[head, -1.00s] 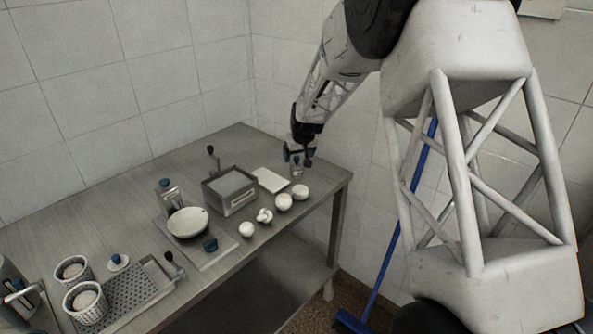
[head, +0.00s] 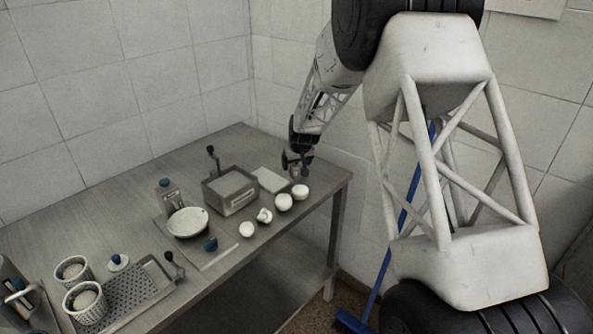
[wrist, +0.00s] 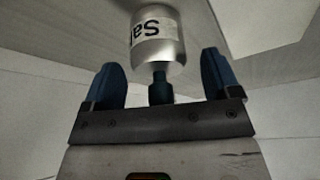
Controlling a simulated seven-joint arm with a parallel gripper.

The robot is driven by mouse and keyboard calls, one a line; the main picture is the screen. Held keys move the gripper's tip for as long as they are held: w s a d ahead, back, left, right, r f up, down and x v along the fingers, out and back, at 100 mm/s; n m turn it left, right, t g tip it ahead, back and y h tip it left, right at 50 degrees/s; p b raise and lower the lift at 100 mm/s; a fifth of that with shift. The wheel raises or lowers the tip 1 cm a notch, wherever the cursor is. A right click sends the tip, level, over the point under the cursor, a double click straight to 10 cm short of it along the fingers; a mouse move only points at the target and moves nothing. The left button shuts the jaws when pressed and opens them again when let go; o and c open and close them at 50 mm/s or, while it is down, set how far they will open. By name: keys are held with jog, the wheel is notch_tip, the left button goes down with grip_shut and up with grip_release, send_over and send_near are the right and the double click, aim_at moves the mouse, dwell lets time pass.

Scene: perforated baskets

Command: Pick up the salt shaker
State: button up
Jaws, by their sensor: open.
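The salt shaker (wrist: 157,42) is a silvery cylinder with a white label whose letters appear upside down in the wrist view. It lies beyond and between the two blue fingers of my gripper (wrist: 162,66). The fingers are apart, with a gap on both sides of the shaker. In the head view my gripper (head: 297,160) is low at the far right end of the table; the shaker is mostly hidden there and hard to make out.
A grey box (head: 230,192) with a handle and a white bowl (head: 187,222) stand left. Perforated baskets (head: 85,301) sit at the front left of the table (head: 100,215).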

dwell(0.3)
jog(key=c, duration=1.1)
jog(key=shift+o, duration=0.2)
jog(key=shift+r, duration=0.1)
jog(key=shift+r, duration=4.95)
jog(key=s+a+n+g+y, duration=0.1)
jog(key=s+a+n, duration=0.5)
jog(key=s, duration=0.8)
jog(key=s+a+r+n+g+y, duration=0.1)
jog(key=s+a+n+g+y, duration=0.1)
jog(key=s+a+n, duration=0.4)
jog(key=s+a, duration=0.4)
jog(key=s, duration=0.4)
jog(key=shift+s+r, duration=0.25)
